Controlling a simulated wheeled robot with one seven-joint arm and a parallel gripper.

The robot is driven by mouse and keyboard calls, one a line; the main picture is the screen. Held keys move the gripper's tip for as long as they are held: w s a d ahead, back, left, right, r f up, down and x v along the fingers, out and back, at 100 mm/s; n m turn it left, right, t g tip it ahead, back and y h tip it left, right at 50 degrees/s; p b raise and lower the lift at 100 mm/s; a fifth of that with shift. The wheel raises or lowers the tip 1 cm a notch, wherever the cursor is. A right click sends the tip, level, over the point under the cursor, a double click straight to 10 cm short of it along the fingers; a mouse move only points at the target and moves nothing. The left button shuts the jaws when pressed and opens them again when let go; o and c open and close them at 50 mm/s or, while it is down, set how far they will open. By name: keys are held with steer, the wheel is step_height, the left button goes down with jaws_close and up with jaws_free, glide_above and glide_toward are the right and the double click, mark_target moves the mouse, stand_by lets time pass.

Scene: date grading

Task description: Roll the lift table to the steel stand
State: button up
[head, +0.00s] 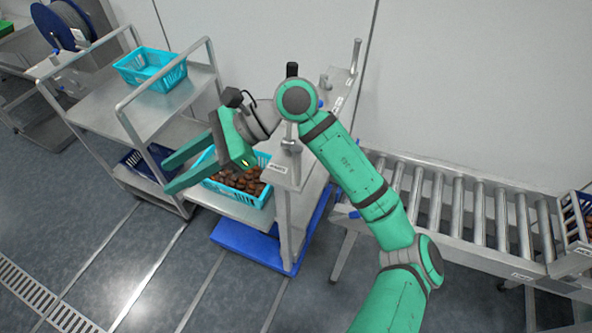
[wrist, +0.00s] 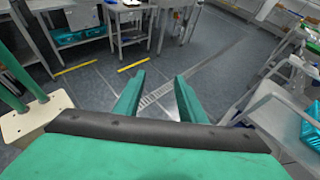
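The lift table appears to be the low unit in the middle of the head view. It has a blue base (head: 262,250), a steel top (head: 232,208) and a steel upright (head: 290,215) at its right. A turquoise crate of dates (head: 262,192) sits on it. Left of it, close by, stands a tiered steel frame with looped rails (head: 98,115); I cannot tell if this is the steel stand. My gripper (head: 168,177) is open and empty, above the gap between the two, its fingers pointing left. In the wrist view its fingers (wrist: 160,78) are apart over bare floor.
An empty turquoise basket (head: 150,68) is on the frame's top, and a dark blue crate (head: 146,160) below. A roller conveyor (head: 460,210) runs along the wall at right. Floor at front left is clear, with a drain grate (head: 40,300). Benches (wrist: 120,15) stand beyond yellow floor lines.

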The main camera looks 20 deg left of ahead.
steer(key=w+d+f+t+h, duration=0.5)
steer(key=w+d, duration=0.1)
steer(key=w, duration=0.2)
steer(key=t+h, duration=0.4)
steer(key=h, duration=0.1)
glide_toward(295, 172)
steer(key=shift+w+a+f, duration=0.1)
steer(key=shift+w+f, duration=0.2)
steer(key=shift+w, duration=0.35)
step_height(295, 172, down, 11)
steer(key=shift+r, duration=0.15)
jaws_close()
